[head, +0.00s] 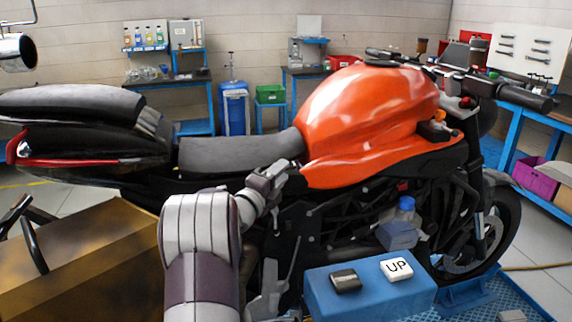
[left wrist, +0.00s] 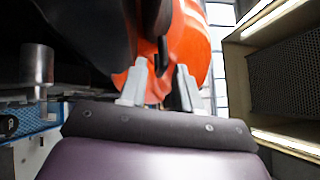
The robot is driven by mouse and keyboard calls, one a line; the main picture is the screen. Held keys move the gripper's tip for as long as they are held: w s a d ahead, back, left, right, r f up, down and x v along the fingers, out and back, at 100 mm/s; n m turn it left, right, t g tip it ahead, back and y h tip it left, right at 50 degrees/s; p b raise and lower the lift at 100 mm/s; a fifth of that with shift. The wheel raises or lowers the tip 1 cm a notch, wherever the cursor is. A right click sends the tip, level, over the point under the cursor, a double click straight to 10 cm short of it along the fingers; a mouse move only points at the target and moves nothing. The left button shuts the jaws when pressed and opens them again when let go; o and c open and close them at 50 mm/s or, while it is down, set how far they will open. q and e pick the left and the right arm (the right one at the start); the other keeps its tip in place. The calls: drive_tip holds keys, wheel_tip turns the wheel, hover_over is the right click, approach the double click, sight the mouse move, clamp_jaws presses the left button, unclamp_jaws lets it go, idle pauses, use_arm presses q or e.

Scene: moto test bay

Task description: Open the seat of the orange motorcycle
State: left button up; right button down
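The orange motorcycle (head: 370,115) stands across the head view, its tank at centre right. Its grey front seat pad (head: 235,153) lies low behind the tank. A second grey-topped seat section (head: 70,103) sits higher over the tail at left. My left gripper (head: 277,176) is beside the bike, just below the front end of the seat pad, under the tank's rear edge. In the left wrist view its two fingers (left wrist: 160,88) stand apart, with a thin dark piece (left wrist: 160,55) showing between or behind them. I cannot tell whether they touch it. My right gripper is not in view.
A blue box with a black button and a white "UP" button (head: 397,269) stands at front right. A brown box (head: 85,255) is at lower left. A clear bottle with a blue cap (head: 399,232) is beside the engine. Blue workbenches line the back and right.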

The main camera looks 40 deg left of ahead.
use_arm(q)
drive_tip(key=shift+w+r, duration=0.25)
drive_tip(key=shift+w, duration=1)
clamp_jaws()
drive_tip(key=shift+r, duration=0.15)
